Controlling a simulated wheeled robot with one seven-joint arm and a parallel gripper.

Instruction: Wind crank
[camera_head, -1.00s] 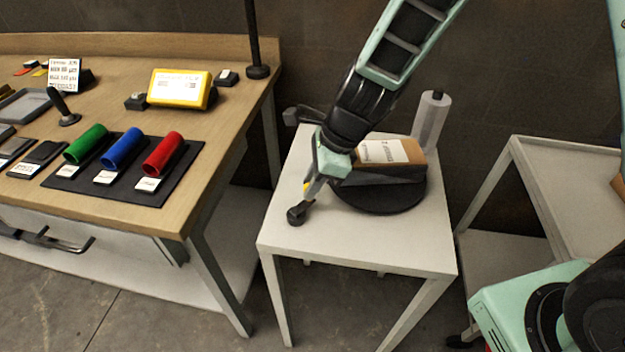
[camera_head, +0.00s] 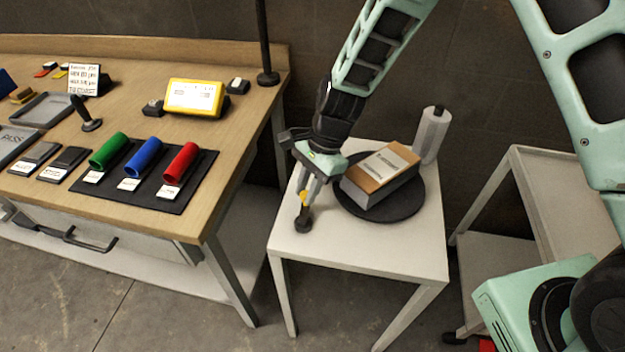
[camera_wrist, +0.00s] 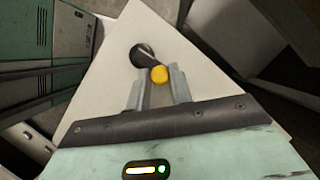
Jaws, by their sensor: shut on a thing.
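The crank stands near the left front of a small pale table (camera_head: 370,248). Its dark round hub (camera_head: 303,224) also shows in the wrist view (camera_wrist: 142,54), with a thin arm leading to a yellow knob (camera_wrist: 160,74). My gripper (camera_head: 307,190) points down over the crank, just behind the hub. Its two fingers are on either side of the yellow knob and shut on it. A black turntable (camera_head: 408,208) lies to the right of the crank. A brown-topped box (camera_head: 382,170) with a white label sits on it at a slant.
A pale roll (camera_head: 432,135) stands behind the turntable. A wooden workbench (camera_head: 245,105) on the left holds green, blue and red cylinders on a dark mat and a yellow display (camera_head: 195,97). A grey cart (camera_head: 560,195) stands on the right.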

